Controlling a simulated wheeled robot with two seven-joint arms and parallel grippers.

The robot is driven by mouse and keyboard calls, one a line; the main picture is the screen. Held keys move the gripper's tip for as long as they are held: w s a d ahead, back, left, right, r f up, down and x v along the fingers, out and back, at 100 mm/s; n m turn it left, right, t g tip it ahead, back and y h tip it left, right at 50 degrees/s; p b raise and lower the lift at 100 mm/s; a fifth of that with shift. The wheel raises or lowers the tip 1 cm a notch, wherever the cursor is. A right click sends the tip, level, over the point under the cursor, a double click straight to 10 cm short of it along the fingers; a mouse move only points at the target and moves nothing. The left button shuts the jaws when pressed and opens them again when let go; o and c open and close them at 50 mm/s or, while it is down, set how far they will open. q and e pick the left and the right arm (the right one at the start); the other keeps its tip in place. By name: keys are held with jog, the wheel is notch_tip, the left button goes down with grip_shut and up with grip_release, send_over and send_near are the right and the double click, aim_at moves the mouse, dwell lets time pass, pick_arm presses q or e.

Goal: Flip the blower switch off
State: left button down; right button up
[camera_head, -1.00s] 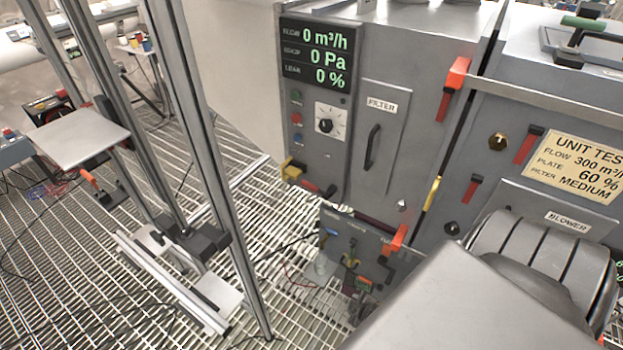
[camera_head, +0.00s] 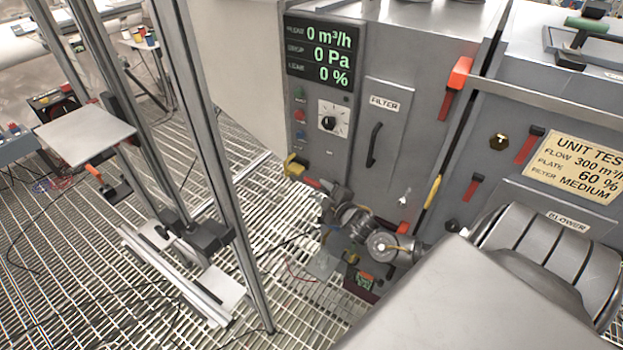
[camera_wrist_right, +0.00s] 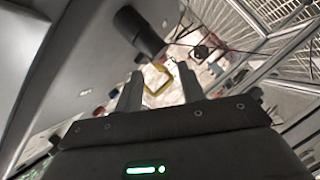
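The grey unit carries a display (camera_head: 320,52) reading 0 m³/h, 0 Pa and 0 %. Below it are coloured buttons (camera_head: 299,115) and a white-plated dial (camera_head: 330,121). A yellow part (camera_head: 295,166) sits at the unit's lower left corner; I cannot tell which control is the blower switch. My right gripper (camera_head: 330,204) is low in front of the unit, right of and below the yellow part. In the right wrist view its fingers (camera_wrist_right: 158,88) are apart, with a yellow frame (camera_wrist_right: 157,80) seen beyond the gap. My left gripper is out of view.
A black cylindrical part (camera_wrist_right: 138,32) projects close to the fingers in the wrist view. A metal post frame (camera_head: 215,150) stands left over the grating. The blower door label (camera_head: 568,221) is at right.

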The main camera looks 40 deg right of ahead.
aim_at(315, 185)
jog(key=b+x, duration=0.1)
jog(key=x, duration=0.1)
jog(key=b+x, duration=0.1)
jog(key=x, duration=0.1)
jog(key=b+x, duration=0.1)
jog(key=x, duration=0.1)
jog(key=shift+f+b, duration=0.3)
jog(key=shift+b, duration=0.1)
jog(key=shift+w, duration=0.6)
jog(key=shift+c, duration=0.3)
grip_shut()
